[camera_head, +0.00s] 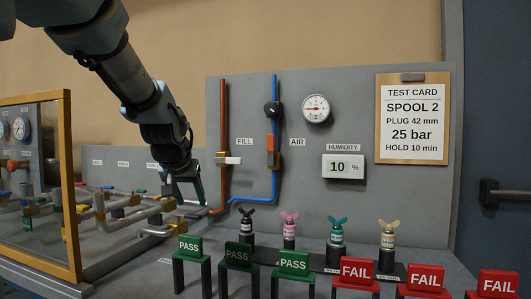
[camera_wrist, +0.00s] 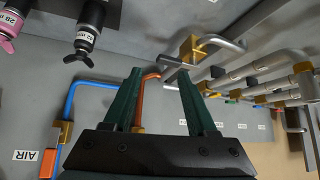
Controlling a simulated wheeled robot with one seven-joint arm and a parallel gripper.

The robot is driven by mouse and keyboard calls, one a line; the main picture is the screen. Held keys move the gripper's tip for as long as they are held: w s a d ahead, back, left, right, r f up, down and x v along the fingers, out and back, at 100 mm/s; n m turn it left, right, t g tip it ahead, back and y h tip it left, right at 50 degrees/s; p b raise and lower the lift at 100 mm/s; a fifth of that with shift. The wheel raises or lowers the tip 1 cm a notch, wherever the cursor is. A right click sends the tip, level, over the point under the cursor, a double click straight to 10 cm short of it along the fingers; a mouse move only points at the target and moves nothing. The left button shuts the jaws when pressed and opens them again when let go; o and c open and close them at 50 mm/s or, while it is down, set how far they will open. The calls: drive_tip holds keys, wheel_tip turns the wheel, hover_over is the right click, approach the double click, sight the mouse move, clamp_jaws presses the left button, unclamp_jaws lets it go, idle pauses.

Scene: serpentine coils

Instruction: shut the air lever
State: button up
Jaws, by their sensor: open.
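The air lever (camera_head: 271,143) is an orange handle lying upright along the blue air pipe (camera_head: 275,190), above a brass valve body (camera_head: 273,160) beside the AIR label. Part of the orange handle shows at the lower left in the wrist view (camera_wrist: 49,163). My gripper (camera_head: 186,192) is open and empty, with its green fingers (camera_wrist: 160,77) pointing down. It is left of the air lever and apart from it. In the wrist view the bend of the copper fill pipe (camera_wrist: 142,92) shows between the fingers; whether they touch it I cannot tell.
The fill valve's white lever (camera_head: 232,160) lies sideways between my gripper and the air lever. A black knob (camera_head: 271,108) is higher on the air pipe. Small plugs with winged tops (camera_head: 289,228) stand below. Several serpentine coil pipes (camera_head: 120,205) are at left.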

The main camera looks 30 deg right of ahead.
drive_tip(key=d+r+m+t+h+b, duration=0.1)
drive_tip(key=d+r+m+h+b, duration=0.15)
drive_tip(key=d+r, duration=0.5)
drive_tip(key=t+h+b, duration=0.2)
drive_tip(key=h+b, duration=0.1)
approach(270, 140)
drive_tip(key=shift+m, duration=0.45)
drive_tip(key=p+x, duration=0.1)
drive_tip(key=x, duration=0.9)
drive_tip(key=shift+w+d+f+p, duration=0.15)
drive_tip(key=shift+w+d+p, duration=0.05)
drive_tip(key=shift+d+p, duration=0.1)
clamp_jaws()
